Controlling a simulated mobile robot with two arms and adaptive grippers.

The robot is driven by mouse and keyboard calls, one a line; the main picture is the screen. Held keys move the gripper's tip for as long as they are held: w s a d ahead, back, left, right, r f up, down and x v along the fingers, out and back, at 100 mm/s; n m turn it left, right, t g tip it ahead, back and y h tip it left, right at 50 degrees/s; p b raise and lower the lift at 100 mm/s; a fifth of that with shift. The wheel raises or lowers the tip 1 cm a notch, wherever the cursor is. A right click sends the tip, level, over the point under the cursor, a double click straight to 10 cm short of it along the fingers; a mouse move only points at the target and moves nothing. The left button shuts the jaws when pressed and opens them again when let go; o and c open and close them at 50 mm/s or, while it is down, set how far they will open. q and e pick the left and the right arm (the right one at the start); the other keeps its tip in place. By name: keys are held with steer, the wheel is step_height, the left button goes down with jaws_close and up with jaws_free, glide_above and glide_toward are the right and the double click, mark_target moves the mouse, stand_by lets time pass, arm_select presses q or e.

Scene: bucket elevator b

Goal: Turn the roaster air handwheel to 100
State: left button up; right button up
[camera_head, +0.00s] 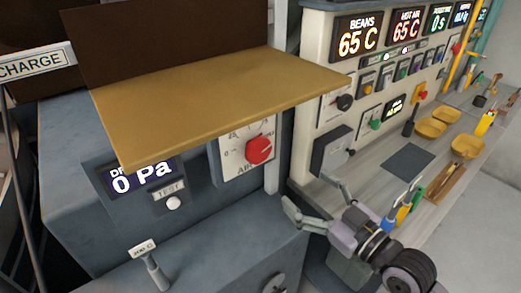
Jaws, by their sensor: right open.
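A red round knob (259,150) sits on a white dial plate (232,160) with scale marks, on the grey machine's front. The knob's exact setting is too small to tell. My right gripper (306,190) is open and empty, below and to the right of the knob, apart from it. Its fingers point toward the upper left. My left gripper is not in view.
A yellow-brown shelf (220,95) juts out above the dial. A "0 Pa" display (140,177) and a test button (172,202) are to the left. A control panel (318,60) and a bench (400,175) with yellow trays (431,127) stand at right.

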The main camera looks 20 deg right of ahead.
mark_target(261, 153)
steer(key=p+x, duration=0.4)
steer(key=x, duration=1.1)
steer(key=shift+w+a+r+p, duration=0.1)
steer(key=shift+w+a+p, duration=0.2)
steer(key=shift+p, duration=0.1)
steer(key=shift+w+a, duration=0.2)
steer(key=shift+w, duration=0.5)
steer(key=c, duration=1.2)
steer(key=shift+m+p, duration=0.75)
steer(key=shift+m, duration=0.15)
steer(key=shift+o, duration=0.2)
steer(key=m, duration=0.2)
steer(key=shift+m+p, duration=0.3)
steer(key=shift+p, duration=0.1)
steer(key=shift+a, duration=0.1)
